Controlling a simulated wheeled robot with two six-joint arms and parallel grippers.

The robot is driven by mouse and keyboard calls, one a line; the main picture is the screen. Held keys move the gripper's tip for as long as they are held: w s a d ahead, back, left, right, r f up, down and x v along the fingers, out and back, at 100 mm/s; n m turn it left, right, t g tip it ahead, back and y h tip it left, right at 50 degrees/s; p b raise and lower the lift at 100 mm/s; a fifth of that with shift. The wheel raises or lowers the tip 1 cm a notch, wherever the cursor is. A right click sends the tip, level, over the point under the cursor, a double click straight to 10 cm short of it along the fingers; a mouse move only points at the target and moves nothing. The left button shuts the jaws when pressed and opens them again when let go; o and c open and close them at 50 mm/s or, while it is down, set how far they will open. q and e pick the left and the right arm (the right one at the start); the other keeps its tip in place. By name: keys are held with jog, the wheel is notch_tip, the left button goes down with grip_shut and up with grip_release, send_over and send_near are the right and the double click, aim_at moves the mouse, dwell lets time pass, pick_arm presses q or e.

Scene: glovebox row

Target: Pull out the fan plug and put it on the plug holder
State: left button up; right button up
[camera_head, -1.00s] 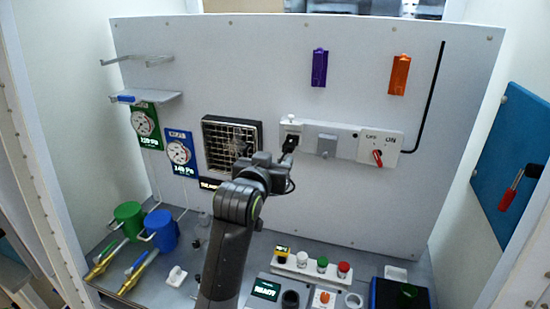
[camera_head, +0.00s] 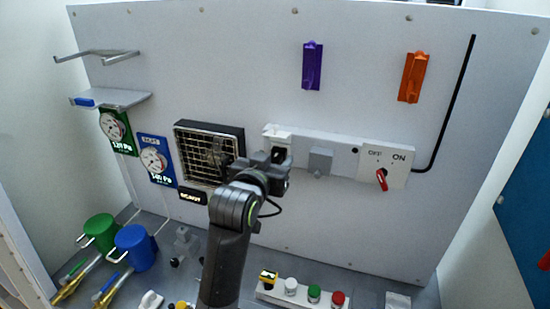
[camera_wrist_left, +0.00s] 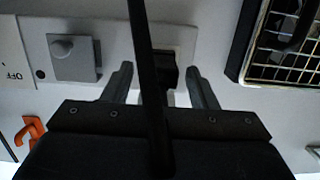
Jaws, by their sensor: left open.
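The black fan plug (camera_head: 279,155) sits at the left end of the white socket strip (camera_head: 338,151), beside the fan (camera_head: 211,150). My left gripper (camera_head: 281,160) is at the plug, partly covering it in the head view. In the left wrist view, the plug (camera_wrist_left: 166,70) lies between the two spread fingers of my left gripper (camera_wrist_left: 162,82), with a gap on each side. A dark strip crosses that view and hides part of the plug. A grey block with a knob (camera_head: 320,161) is on the strip; I cannot tell whether it is the plug holder. My right gripper is not in view.
An OFF/ON panel with a red switch (camera_head: 382,180) is at the strip's right end. Purple (camera_head: 312,66) and orange (camera_head: 412,77) holders hang above. Blue (camera_head: 134,247) and green (camera_head: 100,232) cups and several coloured buttons (camera_head: 314,293) stand below. The panel between is clear.

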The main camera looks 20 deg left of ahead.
pick_arm(q)
jog(key=shift+s+r, duration=0.1)
jog(key=shift+s, duration=0.15)
jog(key=shift+c, duration=0.2)
grip_shut()
jog(key=shift+s, duration=0.15)
dwell(0.3)
jog(key=shift+s, duration=0.1)
jog(key=shift+s, duration=0.5)
jog(key=shift+s, duration=0.45)
jog(key=shift+s+a, duration=0.1)
jog(key=shift+s, duration=0.1)
jog(key=shift+s, duration=2.5)
